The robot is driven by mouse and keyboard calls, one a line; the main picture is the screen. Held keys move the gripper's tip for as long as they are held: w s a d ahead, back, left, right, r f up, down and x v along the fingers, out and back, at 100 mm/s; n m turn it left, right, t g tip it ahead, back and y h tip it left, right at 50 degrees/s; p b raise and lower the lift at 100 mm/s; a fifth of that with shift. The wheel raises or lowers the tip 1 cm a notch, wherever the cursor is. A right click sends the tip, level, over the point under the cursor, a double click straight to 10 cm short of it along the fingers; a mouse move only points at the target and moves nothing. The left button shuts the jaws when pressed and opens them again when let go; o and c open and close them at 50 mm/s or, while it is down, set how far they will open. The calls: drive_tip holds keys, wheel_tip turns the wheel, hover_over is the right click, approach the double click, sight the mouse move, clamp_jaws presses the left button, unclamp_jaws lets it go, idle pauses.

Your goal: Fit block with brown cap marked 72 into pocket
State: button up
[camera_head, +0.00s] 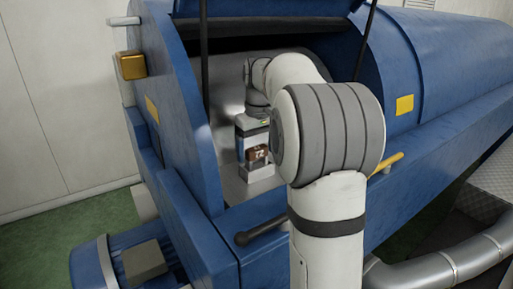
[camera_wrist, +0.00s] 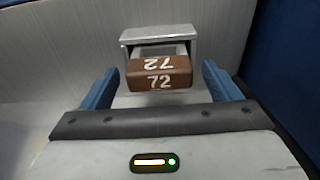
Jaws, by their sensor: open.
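The block with the brown cap marked 72 (camera_wrist: 159,76) is between the two blue fingers of my gripper (camera_wrist: 159,70) in the wrist view, with a visible gap on each side. My gripper is open around it. A grey metal holder (camera_wrist: 158,34) with a dark-edged opening is directly behind the cap; the cap hides its front part. I cannot tell how deep the block sits in the pocket. In the head view the brown cap (camera_head: 258,153) shows below my gripper (camera_head: 250,140), above a pale metal piece (camera_head: 257,173).
The work spot is inside the open hatch of a large blue machine (camera_head: 180,100), with grey metal walls. A dark bar with a round end (camera_head: 262,230) crosses the front edge. A raised blue lid (camera_head: 260,8) is above. Dark struts flank the opening.

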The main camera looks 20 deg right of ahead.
drive_tip(key=r, duration=0.7)
drive_tip(key=shift+s+r, duration=0.3)
drive_tip(key=shift+r, duration=0.05)
